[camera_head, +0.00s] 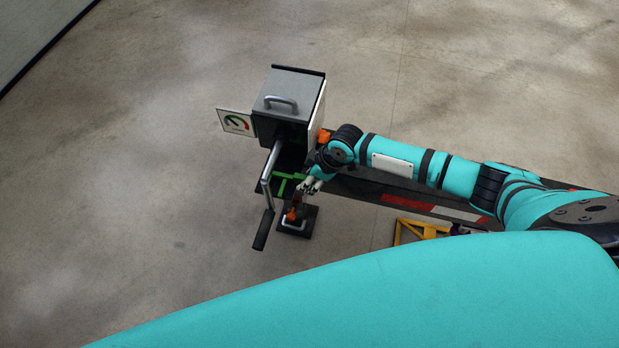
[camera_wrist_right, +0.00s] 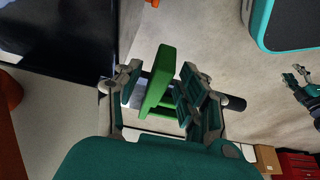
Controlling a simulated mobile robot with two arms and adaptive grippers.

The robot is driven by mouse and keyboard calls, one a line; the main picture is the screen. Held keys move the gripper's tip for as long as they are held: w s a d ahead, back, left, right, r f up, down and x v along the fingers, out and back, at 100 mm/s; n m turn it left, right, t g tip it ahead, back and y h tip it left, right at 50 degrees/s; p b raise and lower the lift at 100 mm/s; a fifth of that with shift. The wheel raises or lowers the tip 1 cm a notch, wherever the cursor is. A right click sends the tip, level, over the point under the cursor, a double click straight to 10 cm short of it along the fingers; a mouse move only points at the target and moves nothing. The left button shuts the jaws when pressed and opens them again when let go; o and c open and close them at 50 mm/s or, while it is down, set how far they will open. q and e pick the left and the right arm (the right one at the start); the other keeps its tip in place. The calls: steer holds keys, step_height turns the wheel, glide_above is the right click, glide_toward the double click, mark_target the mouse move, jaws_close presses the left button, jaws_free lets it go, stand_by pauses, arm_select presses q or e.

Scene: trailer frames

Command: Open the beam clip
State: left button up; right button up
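A bright green part, which looks like the beam clip (camera_head: 275,190), sits on the dark beam below the grey box in the head view. In the right wrist view the green clip (camera_wrist_right: 158,85) stands between the fingers of my right gripper (camera_wrist_right: 162,92). The fingers are apart, one on each side of it. A narrow gap seems to show at the left finger; contact at the right finger is unclear. In the head view my right gripper (camera_head: 311,185) is small, just right of the green part. My left gripper (camera_wrist_right: 303,84) seems to show small at the right edge of the wrist view.
A grey box (camera_head: 290,95) with a handle and a gauge plate (camera_head: 236,122) stands above the clip. A yellow frame (camera_head: 420,230) stands below the beam (camera_head: 350,190). Open floor surrounds the beam.

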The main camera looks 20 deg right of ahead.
steer(key=shift+r, duration=0.1)
steer(key=v, duration=1.1)
steer(key=shift+s+d+r, duration=0.2)
steer(key=shift+r, duration=0.15)
